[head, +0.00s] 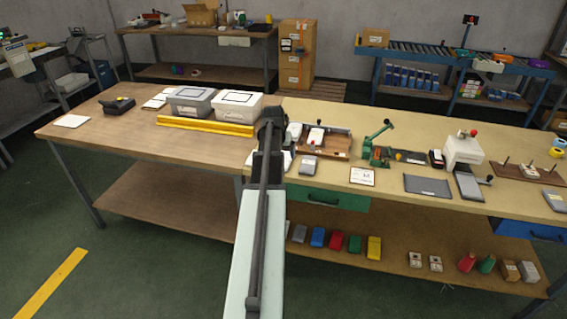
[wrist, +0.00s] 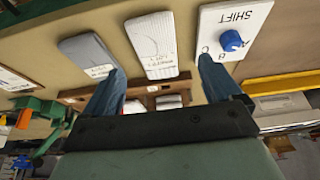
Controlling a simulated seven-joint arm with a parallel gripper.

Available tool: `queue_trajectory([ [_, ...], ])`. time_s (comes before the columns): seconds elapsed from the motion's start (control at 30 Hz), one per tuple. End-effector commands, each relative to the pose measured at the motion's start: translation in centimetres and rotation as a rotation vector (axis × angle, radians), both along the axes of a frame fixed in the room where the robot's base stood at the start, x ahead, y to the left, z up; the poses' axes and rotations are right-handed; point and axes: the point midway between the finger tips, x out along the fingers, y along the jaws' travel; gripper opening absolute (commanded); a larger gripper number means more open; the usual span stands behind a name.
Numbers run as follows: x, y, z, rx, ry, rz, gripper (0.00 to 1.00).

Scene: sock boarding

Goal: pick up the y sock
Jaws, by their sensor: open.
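No item in view carries a readable y, so I cannot tell which is the y sock. In the wrist view, a white flat piece with small print (wrist: 152,45) lies beyond and between my fingertips. A grey flat piece with small print (wrist: 90,56) lies to its left. My gripper (wrist: 160,66) is open, with a dark blue finger on each side and nothing between the tips. I cannot tell its height above the bench. In the head view my arm hides part of the bench around my gripper. A grey piece (head: 308,165) lies just right of my arm there.
A white SHIFT board (wrist: 236,28) with a blue knob lies right in the wrist view. In the head view, a wooden tray (head: 333,148), green lever press (head: 378,140) and white machine (head: 463,150) stand rightward.

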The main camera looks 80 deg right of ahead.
Motion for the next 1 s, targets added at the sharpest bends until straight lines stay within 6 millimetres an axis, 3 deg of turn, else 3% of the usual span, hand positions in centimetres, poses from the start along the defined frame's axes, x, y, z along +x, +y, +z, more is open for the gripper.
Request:
queue_trajectory([
  [0.27,-0.1,-0.5,-0.9,-0.001,0.000,0.000,0.92],
  [0.7,-0.5,-2.5,-5.1,-0.001,0.000,0.000,0.92],
  [0.93,-0.5,-2.5,-5.2,-0.002,0.000,0.000,0.92],
  [1.0,-0.5,-2.5,-5.2,-0.001,0.000,0.000,0.86],
])
